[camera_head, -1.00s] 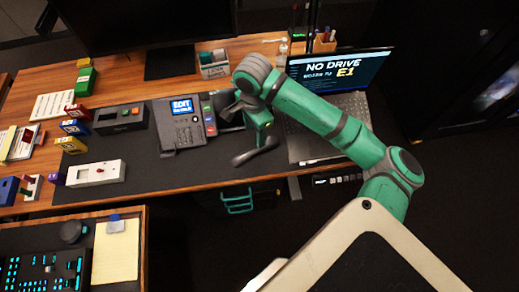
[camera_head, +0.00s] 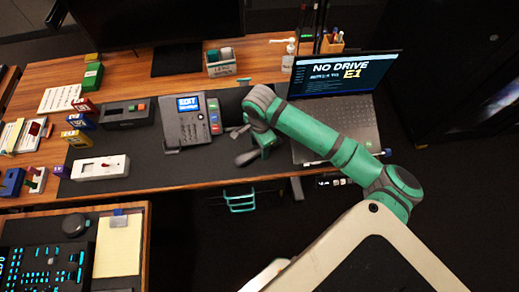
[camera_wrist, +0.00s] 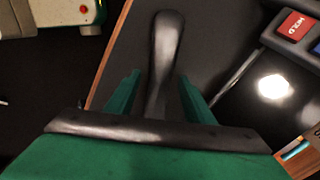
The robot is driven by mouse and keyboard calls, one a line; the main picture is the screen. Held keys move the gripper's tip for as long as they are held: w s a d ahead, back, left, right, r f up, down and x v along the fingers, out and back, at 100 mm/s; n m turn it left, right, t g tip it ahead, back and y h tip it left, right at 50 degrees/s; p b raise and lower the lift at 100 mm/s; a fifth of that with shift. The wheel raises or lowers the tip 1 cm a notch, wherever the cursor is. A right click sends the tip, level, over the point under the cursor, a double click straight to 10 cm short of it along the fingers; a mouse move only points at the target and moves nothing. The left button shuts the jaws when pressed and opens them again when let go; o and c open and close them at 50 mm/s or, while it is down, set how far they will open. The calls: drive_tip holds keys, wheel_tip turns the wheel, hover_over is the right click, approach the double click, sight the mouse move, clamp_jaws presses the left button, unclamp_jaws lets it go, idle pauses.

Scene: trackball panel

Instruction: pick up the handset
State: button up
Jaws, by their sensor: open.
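The dark handset (camera_head: 247,157) lies on the black desk mat near the desk's front edge, right of the desk phone (camera_head: 185,121) with its lit blue screen. In the wrist view the handset (camera_wrist: 164,45) runs away from me, its near part between my two green fingers. My gripper (camera_wrist: 158,82) is open, one finger on each side of the handset; a gap shows at least on the right, and I cannot tell if either finger touches. In the head view my gripper (camera_head: 264,142) is low over the mat and partly hides the handset.
An open laptop (camera_head: 340,110) stands right of my gripper. A white switch box (camera_head: 100,168) and a dark button box (camera_head: 127,114) sit to the left. A holder (camera_head: 219,62) and a monitor stand are behind. Bare mat lies left of the handset.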

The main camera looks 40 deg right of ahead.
clamp_jaws()
